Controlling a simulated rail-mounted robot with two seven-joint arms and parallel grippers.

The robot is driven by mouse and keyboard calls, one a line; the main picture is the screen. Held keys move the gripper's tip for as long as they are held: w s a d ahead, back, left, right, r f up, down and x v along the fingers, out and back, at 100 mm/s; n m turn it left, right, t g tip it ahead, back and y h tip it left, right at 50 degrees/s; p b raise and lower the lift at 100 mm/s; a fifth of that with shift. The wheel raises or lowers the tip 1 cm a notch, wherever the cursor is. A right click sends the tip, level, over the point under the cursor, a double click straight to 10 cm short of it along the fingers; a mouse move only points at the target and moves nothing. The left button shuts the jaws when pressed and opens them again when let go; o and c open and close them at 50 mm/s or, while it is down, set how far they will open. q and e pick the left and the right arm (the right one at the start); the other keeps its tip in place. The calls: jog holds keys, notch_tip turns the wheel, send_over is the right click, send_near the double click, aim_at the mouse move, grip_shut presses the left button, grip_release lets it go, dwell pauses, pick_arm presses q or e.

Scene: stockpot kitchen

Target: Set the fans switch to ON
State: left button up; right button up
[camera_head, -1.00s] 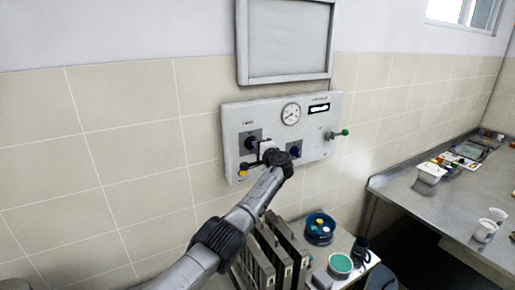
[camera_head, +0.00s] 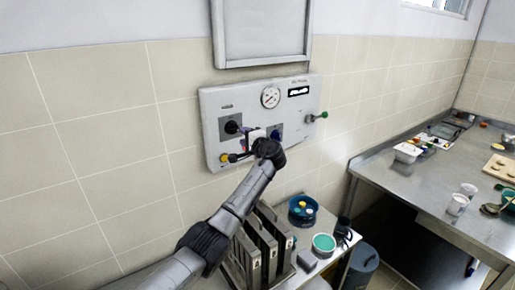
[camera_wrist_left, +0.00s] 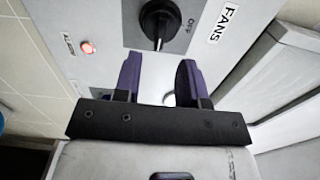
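In the head view the knob (camera_head: 232,126) is at the left of the grey control panel (camera_head: 212,102). My left gripper (camera_wrist_left: 158,82) is open, its two purple-padded fingers apart with nothing between them. It is close to the knob, which appears just beyond the fingertips. My right gripper is not in view.
The panel also carries a gauge (camera_head: 271,97), a second knob (camera_head: 277,132), a green-tipped lever (camera_head: 318,116), a yellow button (camera_head: 224,157) and a red light (camera_wrist_left: 87,47). Below stand a rack (camera_head: 262,250) and a blue container (camera_head: 302,210). A steel counter (camera_head: 400,187) is at right.

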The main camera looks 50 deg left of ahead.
pick_arm(q)
jog(key=d+b, duration=0.2)
jog(key=d, duration=0.6)
jog(key=shift+s+d, duration=0.2)
jog(key=shift+s, duration=0.15)
